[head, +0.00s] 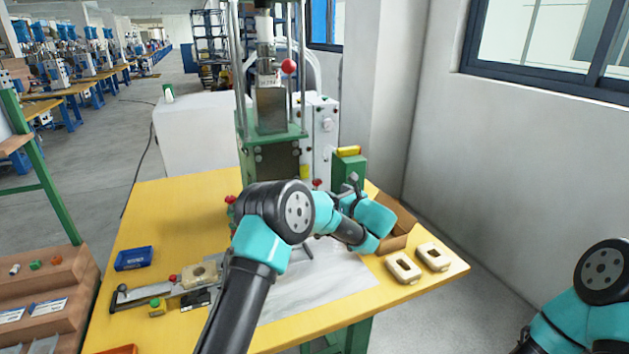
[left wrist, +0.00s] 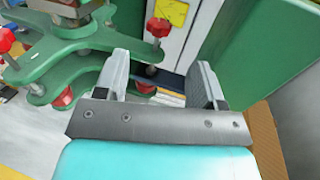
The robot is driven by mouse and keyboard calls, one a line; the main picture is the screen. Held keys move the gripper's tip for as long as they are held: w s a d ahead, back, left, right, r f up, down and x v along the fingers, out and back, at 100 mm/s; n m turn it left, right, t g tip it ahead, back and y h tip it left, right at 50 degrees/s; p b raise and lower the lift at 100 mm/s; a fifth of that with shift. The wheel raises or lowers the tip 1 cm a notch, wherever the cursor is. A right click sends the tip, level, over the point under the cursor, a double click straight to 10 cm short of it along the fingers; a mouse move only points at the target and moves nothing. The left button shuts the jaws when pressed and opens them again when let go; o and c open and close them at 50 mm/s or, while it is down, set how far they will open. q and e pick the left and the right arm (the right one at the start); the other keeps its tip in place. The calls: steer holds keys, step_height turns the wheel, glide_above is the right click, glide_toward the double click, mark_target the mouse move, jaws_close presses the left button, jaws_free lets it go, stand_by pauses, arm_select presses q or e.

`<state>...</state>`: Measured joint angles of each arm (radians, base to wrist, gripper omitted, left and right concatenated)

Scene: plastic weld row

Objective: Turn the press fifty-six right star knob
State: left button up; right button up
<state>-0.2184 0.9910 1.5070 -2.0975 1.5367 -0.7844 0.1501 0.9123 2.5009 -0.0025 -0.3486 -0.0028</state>
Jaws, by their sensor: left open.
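The press (head: 275,150) stands at the back of the yellow table. Its right star knob (head: 317,184) is small and red in the head view, just left of my left gripper (head: 352,182). In the left wrist view the same red knob (left wrist: 158,28) stands on an arm of the green base, beyond the fingertips. My left gripper (left wrist: 162,68) is open, with nothing between its fingers, and appears apart from the knob. Another red star knob (left wrist: 8,40) shows at the far left of that view. My right gripper is out of view.
A green box (head: 348,170) with a yellow top and a cardboard box (head: 398,228) are close to my left gripper. Two cream parts (head: 403,268) lie at the table's right front. A blue bin (head: 134,258) and a clamp fixture (head: 145,294) are at left.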

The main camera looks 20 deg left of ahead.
mark_target(317, 186)
arm_select(q)
steer(key=x, duration=1.2)
steer(key=shift+w+a, duration=0.1)
steer(key=shift+c, duration=0.4)
steer(key=c, duration=0.8)
